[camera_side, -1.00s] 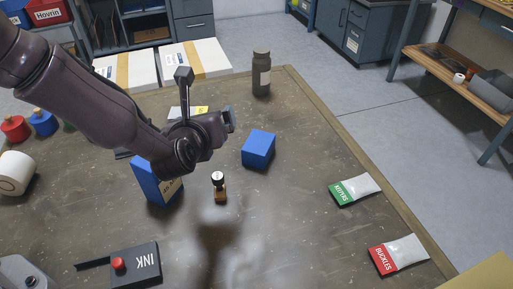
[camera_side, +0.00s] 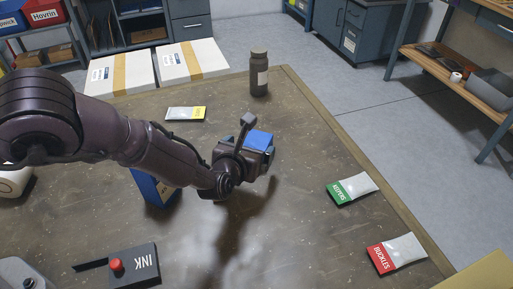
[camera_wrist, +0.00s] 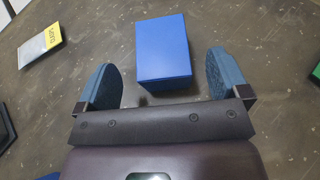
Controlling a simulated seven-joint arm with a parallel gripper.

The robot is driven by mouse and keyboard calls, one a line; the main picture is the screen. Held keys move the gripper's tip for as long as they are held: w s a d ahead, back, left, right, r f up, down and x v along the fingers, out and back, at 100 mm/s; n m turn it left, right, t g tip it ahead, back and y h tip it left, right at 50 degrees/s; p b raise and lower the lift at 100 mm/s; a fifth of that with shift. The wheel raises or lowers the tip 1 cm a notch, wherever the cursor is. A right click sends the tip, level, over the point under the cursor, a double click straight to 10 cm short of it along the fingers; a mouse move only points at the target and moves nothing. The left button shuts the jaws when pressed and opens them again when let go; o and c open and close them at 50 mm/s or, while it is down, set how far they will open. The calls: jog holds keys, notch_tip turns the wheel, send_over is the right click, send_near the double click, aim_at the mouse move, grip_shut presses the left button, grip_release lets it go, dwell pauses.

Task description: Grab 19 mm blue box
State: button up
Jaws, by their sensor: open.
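A plain blue box (camera_side: 259,138) sits on the table near the middle, partly hidden by my gripper in the side view. In the wrist view the blue box (camera_wrist: 163,50) lies between and just beyond the two fingers, with a gap on each side. My gripper (camera_wrist: 160,75) is open and empty, with a blue-grey finger to the left and another to the right of the box. In the side view my gripper (camera_side: 268,152) is low over the table, right at the box. Whether this box measures 19 mm cannot be read.
A blue box with lettering (camera_side: 152,187) stands left, behind my forearm. A grey bottle (camera_side: 259,74) stands at the back. A yellow-topped packet (camera_side: 186,114) lies behind my arm. Green (camera_side: 352,189) and red (camera_side: 396,254) packets lie right.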

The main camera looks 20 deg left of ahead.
aim_at(255, 145)
jog(key=shift+x, duration=2.2)
jog(key=shift+d+f, duration=0.1)
jog(key=shift+f, duration=0.1)
jog(key=shift+c, duration=0.2)
jog(key=c, duration=1)
